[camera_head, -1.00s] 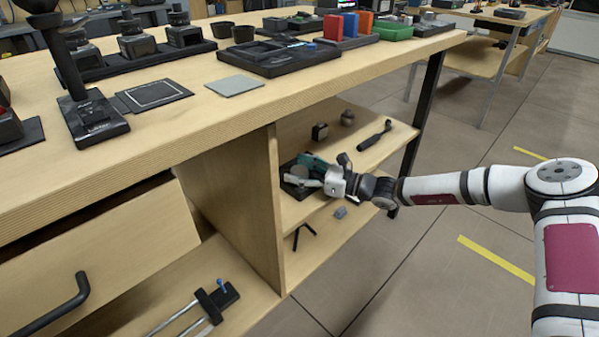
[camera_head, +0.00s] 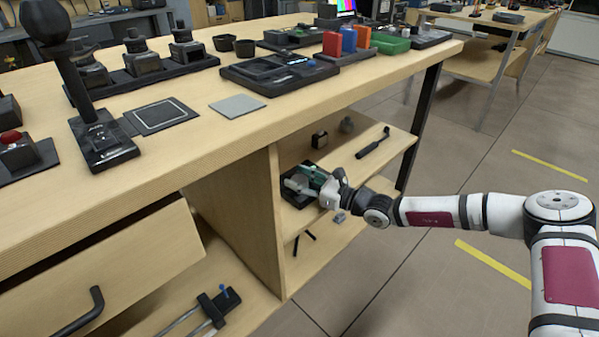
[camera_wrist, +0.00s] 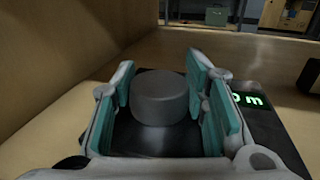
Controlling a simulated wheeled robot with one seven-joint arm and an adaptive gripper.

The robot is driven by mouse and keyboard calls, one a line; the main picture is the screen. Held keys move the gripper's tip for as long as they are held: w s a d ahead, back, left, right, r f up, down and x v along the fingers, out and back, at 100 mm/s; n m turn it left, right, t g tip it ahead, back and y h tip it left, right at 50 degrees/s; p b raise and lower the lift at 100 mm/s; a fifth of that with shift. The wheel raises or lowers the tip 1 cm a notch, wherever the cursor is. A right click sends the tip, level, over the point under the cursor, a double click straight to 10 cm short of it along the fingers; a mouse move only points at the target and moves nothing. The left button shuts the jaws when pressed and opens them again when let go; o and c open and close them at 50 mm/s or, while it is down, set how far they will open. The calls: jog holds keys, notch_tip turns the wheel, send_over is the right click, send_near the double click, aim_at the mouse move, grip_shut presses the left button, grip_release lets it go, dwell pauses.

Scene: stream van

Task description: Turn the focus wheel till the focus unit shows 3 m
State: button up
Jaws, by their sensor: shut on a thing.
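The focus wheel (camera_wrist: 160,98) is a grey, round, upright knob on the dark focus unit (camera_wrist: 272,132), on the upper shelf under the workbench. My gripper (camera_wrist: 165,85) is shut on the wheel, with a teal-padded finger on each side of it. In the head view my gripper (camera_head: 314,184) reaches into the shelf from the right, over the focus unit (camera_head: 291,197). The unit's green display (camera_wrist: 252,100) is partly hidden by my right finger. An "m" is legible, with part of a character before it; the full figure cannot be read.
A wooden panel (camera_wrist: 60,75) stands close on the left. The bench top (camera_head: 200,130) is overhead.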

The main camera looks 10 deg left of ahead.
jog(key=shift+w+d+r+m+t+h+p, duration=0.15)
jog(key=shift+m+t+h+p, duration=0.25)
jog(key=shift+p, duration=1.45)
jog(key=shift+w+a+r+m+t+h+p, duration=0.15)
jog(key=shift+m+t+p, duration=0.35)
jog(key=shift+p, duration=1.4)
jog(key=shift+w+d+r+m+t+h+p, duration=0.15)
jog(key=shift+t+p, duration=0.45)
jog(key=shift+p, duration=1.25)
jog(key=p, duration=0.2)
jog(key=m+t+h+p, duration=0.1)
jog(key=p, duration=0.2)
jog(key=shift+s+t+p, duration=0.2)
jog(key=shift+t+p, duration=0.1)
jog(key=shift+d+f+m+t+h+p, duration=0.1)
jog(key=shift+f+m+t+h+p, duration=0.3)
jog(key=shift+p, duration=0.55)
jog(key=shift+s, duration=0.1)
jog(key=o, duration=1.2)
jog(key=shift+c, duration=0.2)
jog(key=shift+s, duration=0.2)
jog(key=v, duration=1.1)
jog(key=shift+s+d, duration=0.2)
jog(key=shift+d, duration=0.1)
jog(key=shift+r+g, duration=0.2)
jog(key=shift+g, duration=0.1)
